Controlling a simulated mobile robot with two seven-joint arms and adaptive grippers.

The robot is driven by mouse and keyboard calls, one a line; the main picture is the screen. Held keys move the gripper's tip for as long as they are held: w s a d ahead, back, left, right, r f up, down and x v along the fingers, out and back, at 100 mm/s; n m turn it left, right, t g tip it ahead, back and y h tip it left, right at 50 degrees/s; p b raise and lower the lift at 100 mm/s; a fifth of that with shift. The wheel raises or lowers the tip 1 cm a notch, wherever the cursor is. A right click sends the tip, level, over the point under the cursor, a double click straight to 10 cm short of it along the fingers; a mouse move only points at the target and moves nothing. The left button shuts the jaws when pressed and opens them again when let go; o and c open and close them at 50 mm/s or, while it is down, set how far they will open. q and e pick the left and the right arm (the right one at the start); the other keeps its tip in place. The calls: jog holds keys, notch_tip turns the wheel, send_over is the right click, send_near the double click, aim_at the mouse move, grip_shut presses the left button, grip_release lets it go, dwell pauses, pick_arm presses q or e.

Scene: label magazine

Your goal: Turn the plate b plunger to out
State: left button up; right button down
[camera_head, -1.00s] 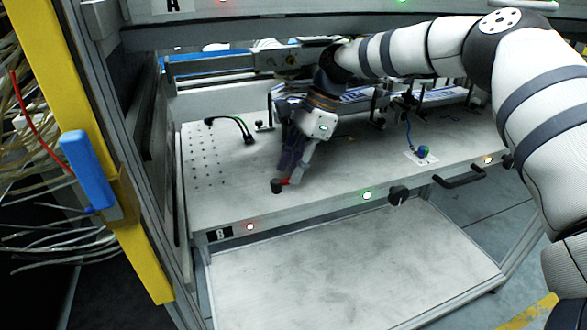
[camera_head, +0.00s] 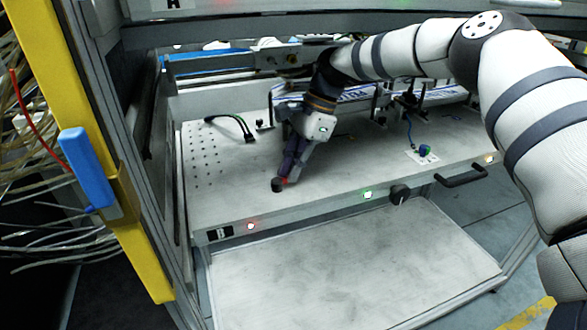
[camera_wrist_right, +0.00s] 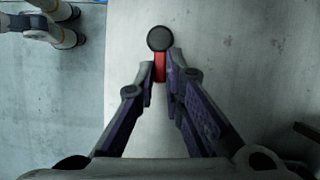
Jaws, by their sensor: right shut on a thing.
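The plunger is a dark round knob (camera_head: 277,186) on a red stem, at the front left of the plate B shelf (camera_head: 230,200). In the right wrist view the dark knob (camera_wrist_right: 159,38) lies just beyond my fingertips, and the red stem (camera_wrist_right: 160,67) is between them. My right gripper (camera_head: 284,180) reaches down and forward to it and is shut on the red stem; its fingers also show in the wrist view (camera_wrist_right: 161,78). The fingers partly hide the plunger in the head view. My left gripper is not in view.
The shelf front has a red light (camera_head: 250,226), a green light (camera_head: 367,195), a black rotary knob (camera_head: 399,194) and a handle (camera_head: 460,178). A black cable (camera_head: 240,125) lies behind left, and a blue-green connector (camera_head: 424,150) stands right. A yellow post (camera_head: 120,200) is at the left.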

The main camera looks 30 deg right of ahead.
jog(key=shift+w+f+n+g+b, duration=0.25)
jog(key=shift+w+n+g+b, duration=0.1)
jog(key=shift+n, duration=0.45)
jog(key=n+b, duration=0.1)
jog(key=w+n+g+b, duration=0.1)
jog(key=n+b, duration=0.1)
jog(key=shift+f, duration=0.1)
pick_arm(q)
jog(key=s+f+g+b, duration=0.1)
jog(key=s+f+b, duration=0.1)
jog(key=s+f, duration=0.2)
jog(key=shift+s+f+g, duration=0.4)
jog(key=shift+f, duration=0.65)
pick_arm(e)
jog(key=shift+w+a+r+n+g, duration=0.1)
jog(key=shift+w+r+n+g, duration=0.1)
jog(key=shift+n, duration=0.35)
jog(key=shift+w+a+r+n+g, duration=0.1)
jog(key=shift+n+g, duration=0.05)
jog(key=shift+n, duration=0.4)
jog(key=c, duration=1.7)
grip_release()
jog(key=shift+r, duration=0.1)
